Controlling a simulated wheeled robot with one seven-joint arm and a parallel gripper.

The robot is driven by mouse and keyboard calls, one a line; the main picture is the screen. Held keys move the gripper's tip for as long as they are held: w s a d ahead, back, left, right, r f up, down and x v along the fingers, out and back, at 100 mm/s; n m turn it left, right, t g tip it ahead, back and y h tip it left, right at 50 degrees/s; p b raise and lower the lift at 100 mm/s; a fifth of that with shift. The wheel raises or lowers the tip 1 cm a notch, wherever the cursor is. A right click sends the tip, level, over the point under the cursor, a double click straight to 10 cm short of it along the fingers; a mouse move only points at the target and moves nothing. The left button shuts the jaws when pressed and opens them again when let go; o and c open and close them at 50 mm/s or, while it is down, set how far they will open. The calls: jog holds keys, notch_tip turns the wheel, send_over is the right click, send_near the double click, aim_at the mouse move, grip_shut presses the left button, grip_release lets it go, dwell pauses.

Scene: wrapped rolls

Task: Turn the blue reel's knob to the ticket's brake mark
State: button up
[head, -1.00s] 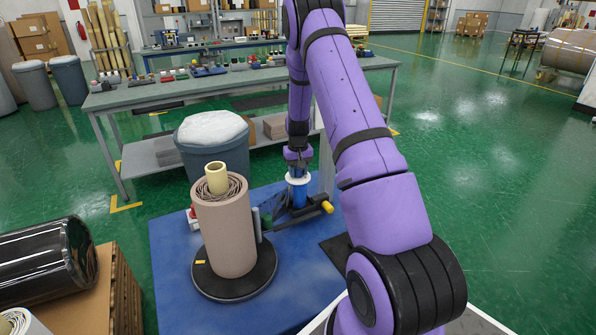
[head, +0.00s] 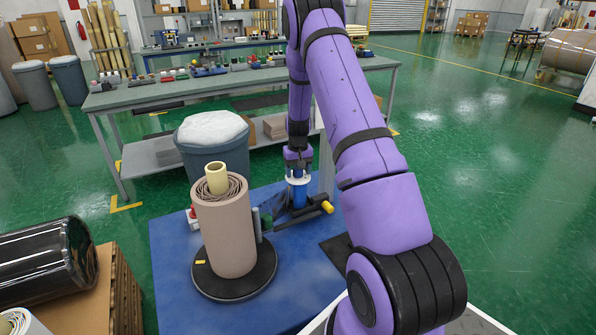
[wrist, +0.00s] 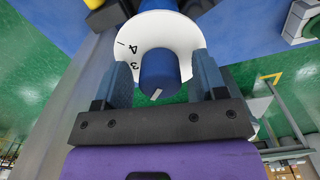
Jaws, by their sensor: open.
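The blue reel (head: 300,195) stands upright on the blue mat, with a white dial on top (head: 304,180). In the wrist view the white dial (wrist: 182,33) surrounds a round blue knob (wrist: 157,68). The figures 4 and 3 show left of the knob, and a short pale line is on the knob's lower end. My gripper (wrist: 163,74) is open, its two grey-blue fingers on either side of the knob with gaps showing. In the head view my gripper (head: 298,172) is right above the reel. I cannot make out the ticket or its brake mark.
A large brown wrapped roll (head: 226,232) stands on a black round base left of the reel. A dark bar with a yellow end (head: 327,207) lies beside the reel. A grey bin (head: 213,148) and a workbench (head: 245,80) stand behind.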

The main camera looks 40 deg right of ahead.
aim_at(299, 171)
notch_tip(299, 171, up, 11)
jog(key=shift+f, duration=0.15)
dwell(0.4)
jog(key=shift+s, duration=0.1)
jog(key=shift+s+a+f+t+h, duration=0.15)
jog(key=shift+s+a+t, duration=0.15)
jog(key=shift+t, duration=0.25)
jog(key=shift+s+a+f+t+h, duration=0.15)
jog(key=shift+s+t, duration=0.2)
jog(key=shift+t, duration=0.2)
jog(key=f, duration=0.3)
jog(key=w+f+t+h, duration=0.1)
jog(key=f, duration=0.2)
jog(key=d+f+t, duration=0.1)
jog(key=f, duration=0.2)
jog(key=shift+w+f, duration=0.3)
jog(key=shift+w, duration=0.1)
jog(key=c, duration=0.9)
